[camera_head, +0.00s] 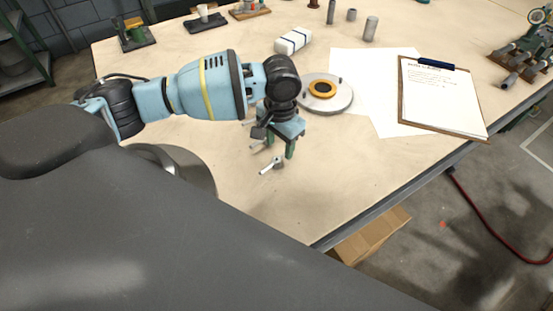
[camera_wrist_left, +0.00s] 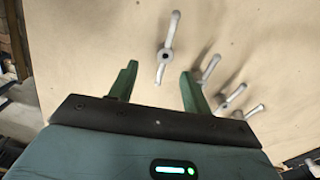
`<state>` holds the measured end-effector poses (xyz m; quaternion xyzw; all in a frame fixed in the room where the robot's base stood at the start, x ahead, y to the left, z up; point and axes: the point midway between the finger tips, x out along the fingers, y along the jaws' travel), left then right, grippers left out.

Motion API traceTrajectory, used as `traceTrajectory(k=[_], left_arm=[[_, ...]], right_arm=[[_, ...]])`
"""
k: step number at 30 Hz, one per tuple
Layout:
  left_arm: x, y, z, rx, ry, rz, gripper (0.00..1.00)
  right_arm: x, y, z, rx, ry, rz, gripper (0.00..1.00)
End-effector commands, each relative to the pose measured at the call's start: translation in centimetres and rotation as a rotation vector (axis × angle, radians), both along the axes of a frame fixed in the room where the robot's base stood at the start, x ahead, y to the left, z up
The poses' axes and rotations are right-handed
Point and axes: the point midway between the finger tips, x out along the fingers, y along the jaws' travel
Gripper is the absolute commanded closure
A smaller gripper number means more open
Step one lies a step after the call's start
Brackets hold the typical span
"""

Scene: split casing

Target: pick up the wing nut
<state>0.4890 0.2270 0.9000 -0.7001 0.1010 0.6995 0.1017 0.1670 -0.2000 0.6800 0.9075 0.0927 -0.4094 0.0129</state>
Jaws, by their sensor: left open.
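My left gripper (camera_head: 280,147) is open, with its green fingers pointing down above the table. In the left wrist view the open fingers (camera_wrist_left: 158,84) show with nothing gripped between them. A grey wing nut (camera_head: 272,165) lies on the table just in front of the fingers. It also shows in the left wrist view (camera_wrist_left: 166,54), a little beyond the fingertips and roughly between them. Several more wing nuts lie in a row to its right there, the nearest one (camera_wrist_left: 207,72) beside the right finger. In the head view these are partly hidden by the gripper. My right gripper is not in view.
A round grey casing part (camera_head: 341,98) with an orange ring (camera_head: 322,88) sits behind and right of the gripper. A white box (camera_head: 293,40) stands behind. The table's front middle is clear.

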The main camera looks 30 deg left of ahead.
Motion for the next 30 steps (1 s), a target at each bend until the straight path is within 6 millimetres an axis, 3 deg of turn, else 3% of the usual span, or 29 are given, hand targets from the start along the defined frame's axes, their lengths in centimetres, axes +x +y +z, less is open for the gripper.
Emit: traceTrajectory(k=[3, 10, 20, 29, 30], left_arm=[[-0.1, 0.1, -1.3, 0.001, 0.003, 0.001, 0.51], [-0.1, 0.3, -2.1, 0.002, 0.002, 0.001, 0.51], [-0.4, 0.8, -6.3, 0.001, 0.003, 0.001, 0.51], [-0.4, 0.8, -6.5, -0.001, 0.000, 0.001, 0.51], [-0.4, 0.8, -6.5, -0.001, 0.000, 0.001, 0.55]], right_arm=[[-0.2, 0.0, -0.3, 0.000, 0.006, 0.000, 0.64], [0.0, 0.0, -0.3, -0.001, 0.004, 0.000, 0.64], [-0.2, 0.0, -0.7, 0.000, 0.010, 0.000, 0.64], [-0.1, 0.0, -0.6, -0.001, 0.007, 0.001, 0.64], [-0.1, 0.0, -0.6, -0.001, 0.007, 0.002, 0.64]])
